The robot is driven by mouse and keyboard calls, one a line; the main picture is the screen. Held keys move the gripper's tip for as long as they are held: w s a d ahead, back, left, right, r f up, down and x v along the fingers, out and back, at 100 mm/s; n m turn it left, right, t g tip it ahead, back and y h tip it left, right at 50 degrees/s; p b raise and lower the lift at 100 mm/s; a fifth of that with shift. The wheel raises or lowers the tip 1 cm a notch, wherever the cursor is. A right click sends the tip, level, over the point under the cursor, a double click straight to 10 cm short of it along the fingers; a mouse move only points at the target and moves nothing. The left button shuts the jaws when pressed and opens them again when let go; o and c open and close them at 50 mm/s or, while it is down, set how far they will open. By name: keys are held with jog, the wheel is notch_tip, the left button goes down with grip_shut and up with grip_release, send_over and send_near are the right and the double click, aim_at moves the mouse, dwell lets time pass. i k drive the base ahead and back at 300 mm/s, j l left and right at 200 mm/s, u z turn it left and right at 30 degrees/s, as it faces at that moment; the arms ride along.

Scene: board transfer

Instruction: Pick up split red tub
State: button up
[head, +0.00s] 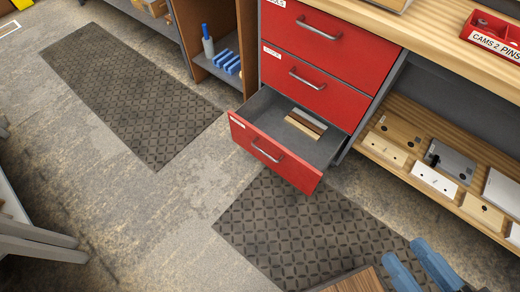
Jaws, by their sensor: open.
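The split red tub (487,27) is at the top right edge of the head view, on the wooden worktop. It is an open red tub with a divider and a white label reading "CAMS 2 PINS". Its right side is cut off by the picture edge. My gripper (404,252) shows at the bottom right as two blue fingers, spread apart, with nothing seen between them. It is far below the tub in the picture and not touching it.
A red drawer (272,152) stands pulled out, with wooden pieces inside. A lower wooden shelf (400,118) holds plates and blocks. A brown wooden piece (352,283) shows at the bottom edge.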

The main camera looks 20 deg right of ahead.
aim_at(505, 32)
jog(key=z, duration=1.25)
jog(key=l+z, duration=0.6)
jog(key=i+l, duration=0.1)
jog(key=i, duration=0.45)
